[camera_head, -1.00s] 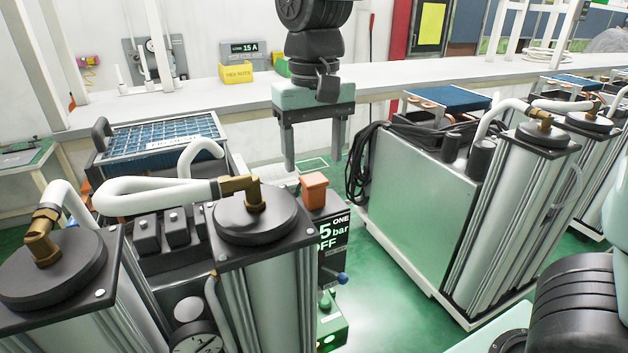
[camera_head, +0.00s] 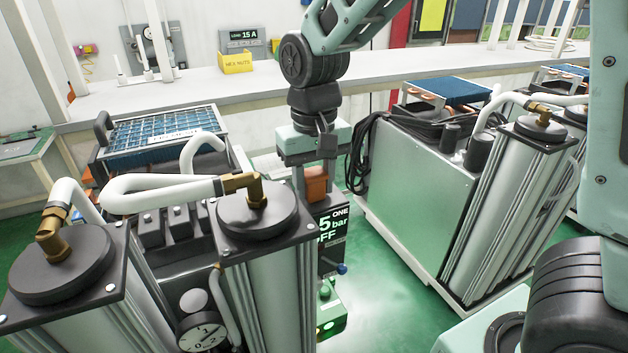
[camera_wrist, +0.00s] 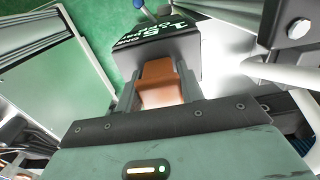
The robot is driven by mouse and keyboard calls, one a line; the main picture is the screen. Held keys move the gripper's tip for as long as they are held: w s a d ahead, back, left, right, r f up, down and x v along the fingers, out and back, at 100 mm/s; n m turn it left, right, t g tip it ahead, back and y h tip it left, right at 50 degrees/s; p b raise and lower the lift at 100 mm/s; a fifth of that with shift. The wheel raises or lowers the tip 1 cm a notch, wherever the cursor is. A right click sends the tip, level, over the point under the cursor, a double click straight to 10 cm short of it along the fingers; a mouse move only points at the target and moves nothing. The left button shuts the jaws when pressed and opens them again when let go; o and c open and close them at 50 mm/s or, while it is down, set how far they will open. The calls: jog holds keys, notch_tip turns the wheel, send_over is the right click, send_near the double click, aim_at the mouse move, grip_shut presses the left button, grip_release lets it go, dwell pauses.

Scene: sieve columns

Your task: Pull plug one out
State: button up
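Plug one is an orange-brown block (camera_head: 317,184) on top of a black box (camera_head: 332,228) marked "ONE", "5 bar" and "OFF", beside the near sieve column. My gripper (camera_head: 315,186) points down over the box with one finger on each side of the plug. In the wrist view the plug (camera_wrist: 160,82) fills the space between the fingers (camera_wrist: 161,90), which are drawn in from the ends of the gripper bar and appear to touch it. The plug's lower end is hard to see, and it appears seated on the box.
A silver column with a black cap (camera_head: 257,215) and a white hose (camera_head: 150,190) stands close left of the gripper. A grey cabinet (camera_head: 417,190) with black cables is to the right. Green floor (camera_head: 385,310) lies open between them. A white bench (camera_head: 230,88) runs behind.

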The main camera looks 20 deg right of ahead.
jog(key=shift+c, duration=0.9)
jog(key=shift+r+p, duration=1.3)
jog(key=shift+r, duration=0.15)
jog(key=o, duration=1.2)
jog(key=shift+c, duration=0.2)
